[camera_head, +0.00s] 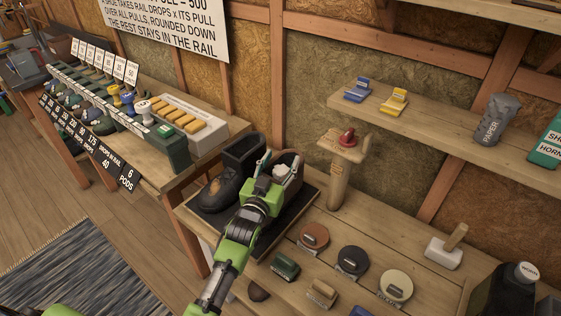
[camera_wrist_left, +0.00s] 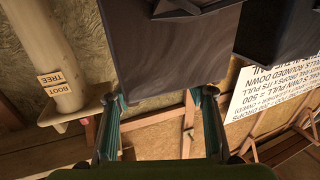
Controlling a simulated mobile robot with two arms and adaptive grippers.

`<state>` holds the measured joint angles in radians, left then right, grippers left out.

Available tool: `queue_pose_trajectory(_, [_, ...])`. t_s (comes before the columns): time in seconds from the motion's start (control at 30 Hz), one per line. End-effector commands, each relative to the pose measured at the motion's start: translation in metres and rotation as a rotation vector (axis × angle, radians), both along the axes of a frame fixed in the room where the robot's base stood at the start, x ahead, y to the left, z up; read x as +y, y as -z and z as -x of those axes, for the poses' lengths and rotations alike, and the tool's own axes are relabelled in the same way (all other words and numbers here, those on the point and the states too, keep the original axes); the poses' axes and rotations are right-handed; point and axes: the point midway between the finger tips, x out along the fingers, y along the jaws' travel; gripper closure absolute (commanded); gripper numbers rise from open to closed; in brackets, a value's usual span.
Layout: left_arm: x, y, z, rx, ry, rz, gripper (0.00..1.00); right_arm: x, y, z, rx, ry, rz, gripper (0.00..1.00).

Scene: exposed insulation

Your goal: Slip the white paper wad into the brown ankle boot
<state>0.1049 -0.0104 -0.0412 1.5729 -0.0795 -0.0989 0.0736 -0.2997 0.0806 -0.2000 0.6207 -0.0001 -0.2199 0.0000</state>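The brown ankle boot (camera_head: 292,158) stands on a dark mat (camera_head: 296,207) on the bench, partly hidden behind my left gripper. My left gripper (camera_head: 280,164) is at the boot's top; its two fingers are spread apart. A crumpled whitish patch (camera_head: 281,172), apparently the paper wad, shows between the fingers at the boot's opening; how deep it sits I cannot tell. In the left wrist view the open fingers (camera_wrist_left: 160,98) have no wad visible between them, and a dark boot shaft (camera_wrist_left: 165,45) fills the upper middle. My right gripper is not in view.
A black boot (camera_head: 222,188) stands just left. A wooden boot tree (camera_head: 341,175) rises close on the right.

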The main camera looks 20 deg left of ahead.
Motion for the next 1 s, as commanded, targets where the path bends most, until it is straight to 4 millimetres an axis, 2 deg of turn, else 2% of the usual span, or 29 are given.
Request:
queue_pose_trajectory(0.3, [0.000,0.000,0.001,0.000,0.000,0.000,0.50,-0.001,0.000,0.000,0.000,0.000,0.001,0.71])
queue_pose_trajectory(0.43, [0.000,0.001,0.010,0.001,0.000,0.000,0.50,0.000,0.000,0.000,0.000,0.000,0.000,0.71])
queue_pose_trajectory(0.57, [0.001,0.002,0.032,0.002,0.000,0.000,0.50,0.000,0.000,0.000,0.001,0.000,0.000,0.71])
queue_pose_trajectory(0.8, [0.003,0.002,0.080,0.002,0.000,0.000,0.50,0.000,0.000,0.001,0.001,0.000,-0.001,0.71])
queue_pose_trajectory(1.0, [0.004,0.002,0.109,0.002,0.000,-0.001,0.50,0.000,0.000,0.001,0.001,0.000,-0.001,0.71])
